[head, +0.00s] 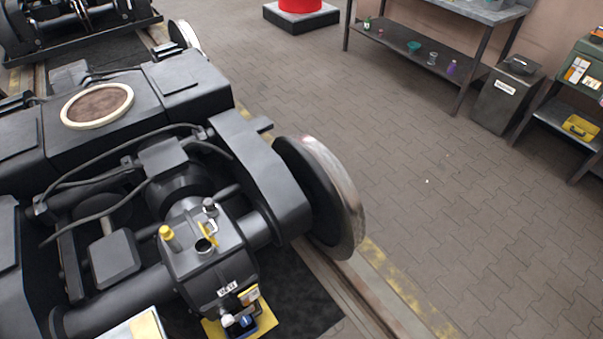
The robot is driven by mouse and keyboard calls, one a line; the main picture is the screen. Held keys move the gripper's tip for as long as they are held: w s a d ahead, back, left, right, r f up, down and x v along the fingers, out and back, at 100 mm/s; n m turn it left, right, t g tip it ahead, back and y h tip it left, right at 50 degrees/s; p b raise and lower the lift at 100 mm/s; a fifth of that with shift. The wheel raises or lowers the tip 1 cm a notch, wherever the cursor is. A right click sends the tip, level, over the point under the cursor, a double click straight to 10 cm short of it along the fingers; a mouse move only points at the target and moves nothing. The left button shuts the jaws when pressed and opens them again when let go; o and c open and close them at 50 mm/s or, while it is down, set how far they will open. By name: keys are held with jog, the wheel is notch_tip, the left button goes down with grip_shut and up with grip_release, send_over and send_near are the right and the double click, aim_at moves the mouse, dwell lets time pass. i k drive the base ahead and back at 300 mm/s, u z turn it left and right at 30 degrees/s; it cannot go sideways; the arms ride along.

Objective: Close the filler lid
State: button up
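A gearbox housing (215,268) sits on the bogie at the lower middle of the head view. On its top is a short filler neck (204,246) with a dark opening. A yellow lid (209,232) stands up at the neck's far right side, so the opening is uncovered. A yellow-capped post (168,237) stands to the left of the neck. A grey knob-like fitting (209,206) stands behind the lid. My gripper is not in view.
Hoses (110,180) run over the bogie frame near the gearbox. A wheel (325,195) stands to the right. Small items (240,322) are at a yellow surface below the gearbox. A shelf table (425,60) and grey bin (505,95) stand at the back right. The paved floor (450,200) is largely clear.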

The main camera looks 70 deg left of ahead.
aim_at(209, 235)
jog(key=i, duration=0.95)
jog(key=z, duration=5.5)
jog(key=i, duration=0.1)
jog(key=z, duration=2.7)
jog(key=i, duration=1)
jog(key=u, duration=0.05)
